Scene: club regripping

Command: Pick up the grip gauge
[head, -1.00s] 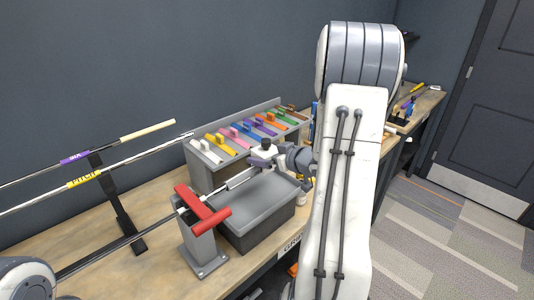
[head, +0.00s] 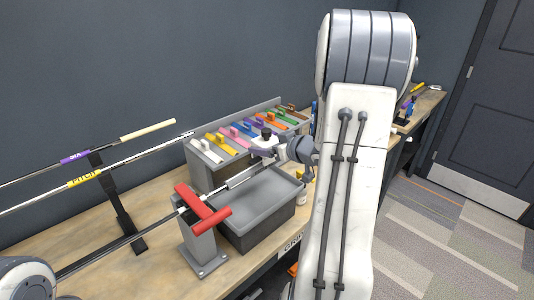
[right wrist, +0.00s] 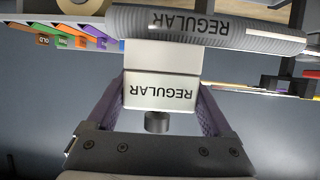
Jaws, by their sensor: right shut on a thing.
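My right gripper (head: 265,147) is above the back of the grey bin, near the end of the clubs. In the right wrist view its two purple fingers (right wrist: 160,88) are shut on a white block marked REGULAR, which I take to be the grip gauge (right wrist: 160,92). A dark knob (right wrist: 158,122) shows below the block. A ribbed grey cylinder (right wrist: 205,25), also marked REGULAR, lies just beyond it; I cannot tell whether they touch. My left gripper is out of view; only part of my left arm shows at lower left.
A grey bin (head: 262,222) stands beside a clamp with a red handle (head: 203,207), which holds a club shaft (head: 115,245). A box of coloured grips (head: 205,176) stands behind. Clubs rest on a black stand (head: 120,205) at left. The front left of the bench is clear.

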